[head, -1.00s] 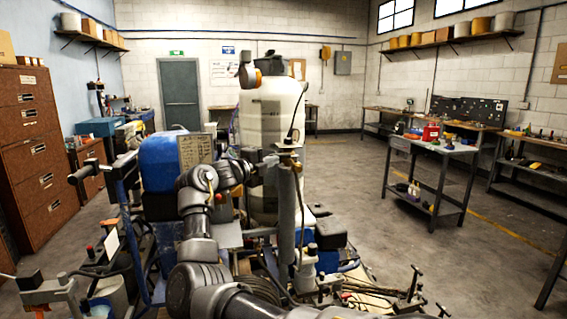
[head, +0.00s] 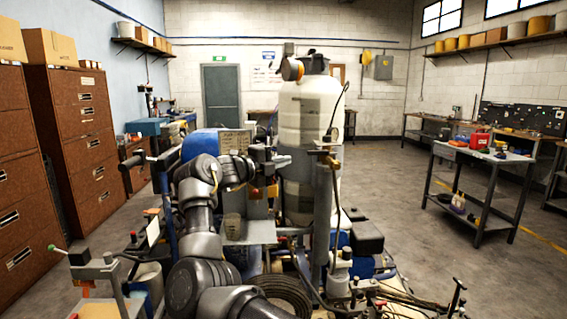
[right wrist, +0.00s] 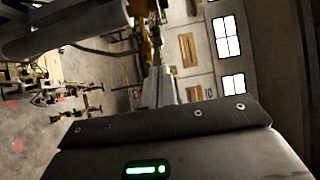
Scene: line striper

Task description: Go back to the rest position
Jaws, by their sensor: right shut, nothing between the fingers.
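My right arm rises from the bottom middle of the head view and bends to the right at the top. Its gripper (head: 268,165) is shut and empty, in front of the line striper's frame and just left of the tall white tank (head: 303,112). The gripper is small and partly lost among machine parts there, and I cannot tell whether it touches any. The line striper (head: 248,232) fills the middle of the head view, with a blue part behind my arm and a coiled hose low down. My left gripper is not in view.
Brown drawer cabinets (head: 85,150) stand close on the left. A grey work table (head: 478,160) with bottles and a red item stands at right. Open concrete floor (head: 400,215) lies between the machine and that table. The right wrist view shows floor, wall and windows (right wrist: 227,37) sideways.

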